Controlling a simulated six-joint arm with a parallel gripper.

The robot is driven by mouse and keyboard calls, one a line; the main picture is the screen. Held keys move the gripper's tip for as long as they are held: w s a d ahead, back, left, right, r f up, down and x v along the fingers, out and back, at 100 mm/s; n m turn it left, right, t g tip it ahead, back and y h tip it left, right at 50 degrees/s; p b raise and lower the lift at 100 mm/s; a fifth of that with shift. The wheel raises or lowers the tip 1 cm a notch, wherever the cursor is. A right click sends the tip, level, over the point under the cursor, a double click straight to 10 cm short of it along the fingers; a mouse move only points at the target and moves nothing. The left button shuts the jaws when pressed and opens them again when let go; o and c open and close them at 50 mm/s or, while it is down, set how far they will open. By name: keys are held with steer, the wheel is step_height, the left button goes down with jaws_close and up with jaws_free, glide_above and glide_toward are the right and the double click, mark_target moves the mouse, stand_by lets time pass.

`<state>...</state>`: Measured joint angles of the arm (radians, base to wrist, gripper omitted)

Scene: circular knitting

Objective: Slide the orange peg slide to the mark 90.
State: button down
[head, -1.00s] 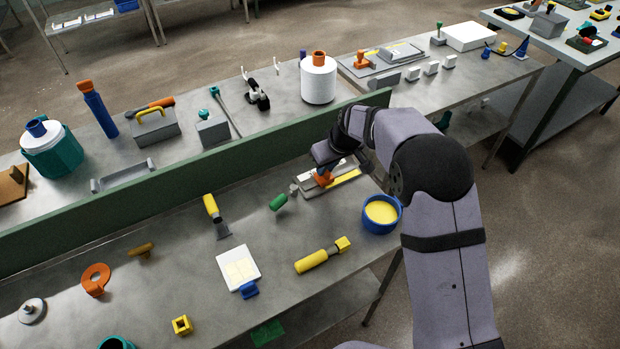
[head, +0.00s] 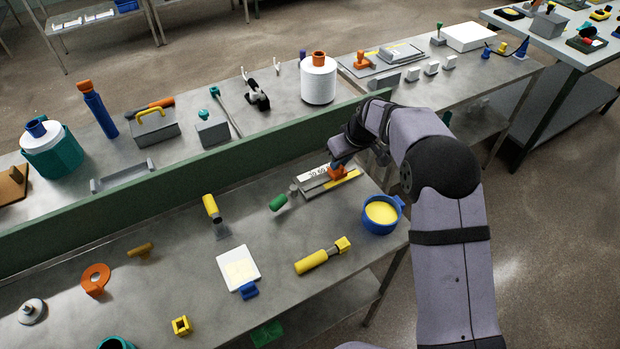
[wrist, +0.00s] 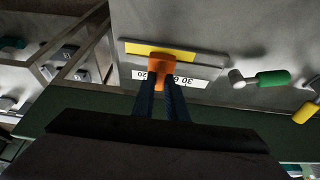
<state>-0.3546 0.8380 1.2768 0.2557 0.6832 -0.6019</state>
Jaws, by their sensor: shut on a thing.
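The orange peg slide (head: 338,173) stands on a grey rail with a white number scale (head: 313,172) and a yellow strip (head: 346,180). My gripper (head: 340,160) is shut on the slide from above. In the wrist view, the orange slide (wrist: 160,75) sits between my two blue fingertips (wrist: 162,92). The white scale (wrist: 197,83) shows 30 and 60 on one side of the slide and what looks like 120 on the other. The slide and fingers hide the scale between 60 and 120, so the 90 mark cannot be seen.
A blue cup with yellow contents (head: 381,214) stands right of the rail, near the bench edge. A green-handled tool (head: 279,202) lies just left of it. A green divider wall (head: 190,163) runs behind. A yellow-handled tool (head: 318,257) lies in front.

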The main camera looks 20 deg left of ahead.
steer(key=c, duration=1.8)
jaws_free()
steer(key=shift+o, duration=0.2)
steer(key=shift+r, duration=0.1)
steer(key=shift+p+v, duration=1.3)
steer(key=shift+v, duration=1.65)
steer(key=s+d+r+m+g+h, duration=0.15)
steer(key=s+d+m, duration=0.35)
steer(key=s+d, duration=0.85)
steer(key=s+d+m, duration=0.1)
steer(key=s+d, duration=0.2)
steer(key=s, duration=0.3)
steer(key=s+d+f+m+g+h, duration=0.1)
steer(key=s+d, duration=0.2)
steer(key=s, duration=0.3)
steer(key=s+d+m, duration=0.2)
steer(key=s+d, duration=0.2)
steer(key=s, duration=0.2)
steer(key=shift+s+f+g+h, duration=0.35)
